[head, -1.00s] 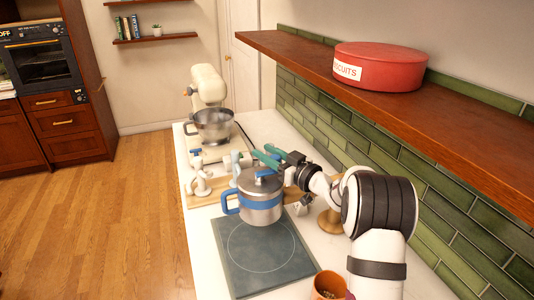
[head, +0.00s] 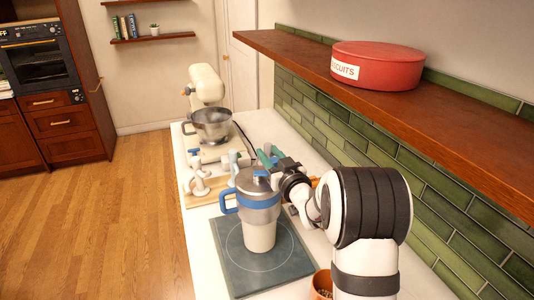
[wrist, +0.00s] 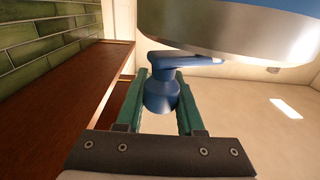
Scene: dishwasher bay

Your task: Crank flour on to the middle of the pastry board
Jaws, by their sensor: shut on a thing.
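The flour sifter (head: 258,200) is a metal canister with a blue band and a blue handle on its left. It is upright above the dark grey pastry board (head: 236,277), which has a thin circle marked on it. My gripper (head: 268,156) is behind and right of the sifter's top. In the wrist view its teal fingers (wrist: 162,98) are shut on the blue crank knob (wrist: 161,96), beside the sifter's metal wall. The fingertips are partly hidden in the head view.
A cream stand mixer with a steel bowl (head: 212,124) stands at the back. White and blue fittings (head: 199,180) stand on a wooden board left of the sifter. An orange-brown pot (head: 322,284) is at the front right. A shelf with a red biscuit tin (head: 378,66) overhangs the right.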

